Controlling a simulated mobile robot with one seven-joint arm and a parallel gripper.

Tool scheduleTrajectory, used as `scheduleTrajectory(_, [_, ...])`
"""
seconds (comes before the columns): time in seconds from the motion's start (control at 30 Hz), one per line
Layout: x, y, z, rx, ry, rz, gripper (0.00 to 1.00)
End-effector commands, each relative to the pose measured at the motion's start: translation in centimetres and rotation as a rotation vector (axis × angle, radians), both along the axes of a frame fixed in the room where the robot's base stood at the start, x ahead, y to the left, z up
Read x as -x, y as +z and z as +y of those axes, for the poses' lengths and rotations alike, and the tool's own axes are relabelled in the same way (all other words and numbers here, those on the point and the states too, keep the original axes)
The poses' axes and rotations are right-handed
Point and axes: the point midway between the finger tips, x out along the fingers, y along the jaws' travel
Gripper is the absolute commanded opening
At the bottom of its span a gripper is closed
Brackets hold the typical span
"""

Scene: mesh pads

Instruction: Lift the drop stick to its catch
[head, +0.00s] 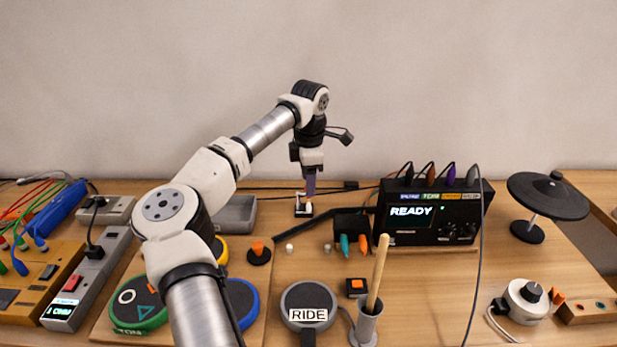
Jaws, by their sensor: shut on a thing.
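My gripper (310,182) points down at the back middle of the bench, over a small dark-based stand (304,211) with a short pale post. Its fingers are shut on a small part at this stand, which I take to be the drop stick. The fingers hide most of that part, so its tilt and the catch cannot be made out. A separate wooden stick (379,265) leans in a grey cup (366,323) at the front, well away from my gripper.
A black box reading READY (432,212) stands right of the stand, with cables behind. A grey tray (236,213) is close on the left. Round pads, one labelled RIDE (309,300), lie in front. A black cymbal pad (547,195) stands far right.

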Motion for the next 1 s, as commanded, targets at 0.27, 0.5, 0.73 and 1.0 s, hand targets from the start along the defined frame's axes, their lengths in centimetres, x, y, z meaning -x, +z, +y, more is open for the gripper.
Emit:
scheduleTrajectory(0.27, [-0.1, 1.3, 0.0, 0.0, 0.002, -0.008, 0.43])
scheduleTrajectory(0.5, [0.4, 6.8, -0.2, 0.0, 0.002, -0.01, 0.43])
scheduleTrajectory(0.73, [0.9, 11.6, -0.2, 0.001, 0.0, -0.007, 0.43])
scheduleTrajectory(1.0, [1.2, 14.0, -0.2, 0.0, 0.0, -0.004, 0.43])
